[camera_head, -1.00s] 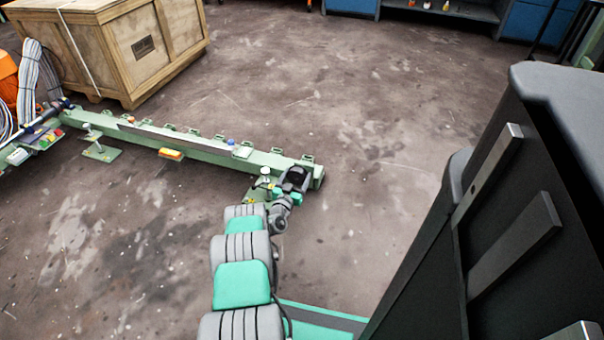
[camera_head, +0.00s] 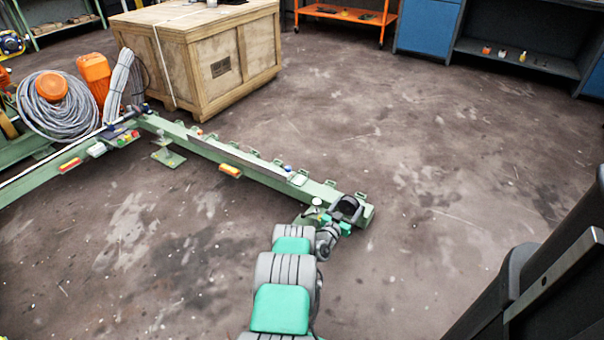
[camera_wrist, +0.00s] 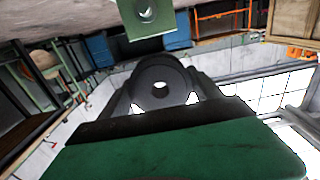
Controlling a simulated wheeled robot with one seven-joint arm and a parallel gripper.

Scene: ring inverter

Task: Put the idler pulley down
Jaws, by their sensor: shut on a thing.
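The idler pulley (camera_wrist: 161,78) is a dark grey disc with a central hole, seen face-on in the wrist view. My gripper (camera_wrist: 160,98) is shut on it. In the head view my gripper (camera_head: 346,212) is at the near right end of a long green beam (camera_head: 250,162), with a dark rounded shape at its tip. At this size I cannot tell gripper from pulley there, or whether the pulley touches anything. A green plate with a round hole (camera_wrist: 147,14) is at the top of the wrist view, apart from the pulley in the picture.
A small silver-topped part (camera_head: 314,206) stands just left of my gripper. A large wooden crate (camera_head: 205,65) is behind the beam. Coiled grey cable (camera_head: 60,110) and an orange motor (camera_head: 95,75) are at left. The floor right of the beam is clear.

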